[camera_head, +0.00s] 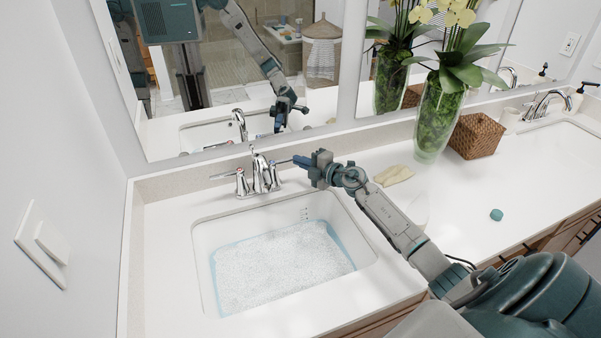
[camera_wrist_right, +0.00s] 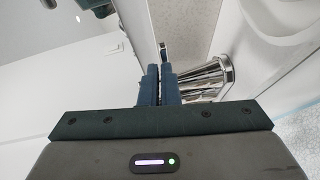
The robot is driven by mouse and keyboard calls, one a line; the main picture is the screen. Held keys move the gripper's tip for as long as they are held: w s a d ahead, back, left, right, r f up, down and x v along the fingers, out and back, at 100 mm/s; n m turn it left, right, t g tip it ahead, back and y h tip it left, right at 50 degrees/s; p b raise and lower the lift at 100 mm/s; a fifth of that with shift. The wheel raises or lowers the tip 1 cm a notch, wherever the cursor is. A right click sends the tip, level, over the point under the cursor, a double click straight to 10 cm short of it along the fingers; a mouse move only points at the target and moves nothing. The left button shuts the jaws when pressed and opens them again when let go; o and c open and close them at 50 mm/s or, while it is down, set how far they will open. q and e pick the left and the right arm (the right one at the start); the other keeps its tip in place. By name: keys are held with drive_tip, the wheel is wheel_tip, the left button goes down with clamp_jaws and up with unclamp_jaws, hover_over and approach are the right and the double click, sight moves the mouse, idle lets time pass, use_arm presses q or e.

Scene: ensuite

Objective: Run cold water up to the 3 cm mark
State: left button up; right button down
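The white sink basin (camera_head: 370,250) holds rippled, whitish water (camera_head: 280,270) with a pale blue edge, spread across its bottom. Small dark marks (camera_head: 305,213) show on its back wall above the water; they are too small to read. The chrome faucet (camera_head: 260,172) stands behind the basin with a lever on each side. My right gripper (camera_head: 300,160) is at the tip of the right lever (camera_head: 284,161). In the right wrist view its blue fingers (camera_wrist_right: 159,84) are together, beside the chrome handle base (camera_wrist_right: 208,78). Whether the lever lies between them is unclear. My left gripper is not visible.
A teal cap (camera_head: 496,214) lies on the counter. A mirror backs the counter; a wall closes the left side.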

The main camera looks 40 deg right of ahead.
drive_tip(key=s+a+r+p, duration=0.2)
drive_tip(key=s+a+p, duration=0.1)
drive_tip(key=s, duration=0.3)
drive_tip(key=s+a+r+p, duration=0.2)
drive_tip(key=s+a+p, duration=0.1)
drive_tip(key=s+a, duration=0.2)
drive_tip(key=shift+s+a+r, duration=0.4)
drive_tip(key=shift+s, duration=0.85)
